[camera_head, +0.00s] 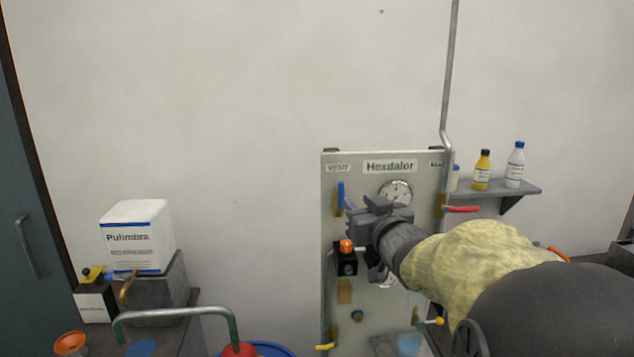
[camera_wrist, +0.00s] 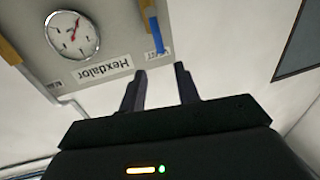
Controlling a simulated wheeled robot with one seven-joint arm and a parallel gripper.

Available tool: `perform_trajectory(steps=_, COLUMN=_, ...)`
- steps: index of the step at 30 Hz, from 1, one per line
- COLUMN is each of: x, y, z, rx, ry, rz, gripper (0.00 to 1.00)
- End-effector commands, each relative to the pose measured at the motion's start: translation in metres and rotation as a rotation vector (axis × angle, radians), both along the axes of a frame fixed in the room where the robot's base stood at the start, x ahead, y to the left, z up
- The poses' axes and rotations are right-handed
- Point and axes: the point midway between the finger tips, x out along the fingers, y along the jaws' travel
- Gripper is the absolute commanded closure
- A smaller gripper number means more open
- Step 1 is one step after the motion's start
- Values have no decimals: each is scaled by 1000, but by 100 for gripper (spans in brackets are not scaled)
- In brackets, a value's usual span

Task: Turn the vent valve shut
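The vent valve's blue lever (camera_head: 340,195) stands upright on the panel, just below the VENT label (camera_head: 338,168). The lever also shows in the wrist view (camera_wrist: 156,36), where the picture is upside down, beyond my fingertips. My gripper (camera_head: 352,212) is in front of the panel, just right of and slightly below the lever in the head view. In the wrist view my gripper (camera_wrist: 160,72) has its two fingers apart with nothing between them. I cannot tell whether a finger touches the lever; it seems clear of both.
The panel (camera_head: 333,285) carries a gauge (camera_wrist: 72,33), a red lever (camera_head: 461,209) at right and a black box with an orange knob (camera_head: 346,246) below my gripper. A shelf (camera_head: 520,187) with bottles is at right. The wall left of the panel is clear.

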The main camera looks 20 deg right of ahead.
Motion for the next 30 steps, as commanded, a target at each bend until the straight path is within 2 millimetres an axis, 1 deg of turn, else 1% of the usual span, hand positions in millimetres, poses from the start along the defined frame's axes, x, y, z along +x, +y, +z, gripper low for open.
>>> perform_trajectory(steps=1, x=8, y=0, z=1, rx=0, ry=3, rz=1, gripper=68)
perform_trajectory(steps=3, x=18, y=-1, z=2, rx=-1, ry=3, rz=1, gripper=68)
perform_trajectory(steps=21, x=97, y=-8, z=2, rx=0, ry=1, rz=1, gripper=68)
perform_trajectory(steps=25, x=106, y=-9, z=1, rx=0, ry=1, rz=1, gripper=68)
perform_trajectory(steps=30, x=109, y=-9, z=0, rx=0, ry=0, rz=0, gripper=68)
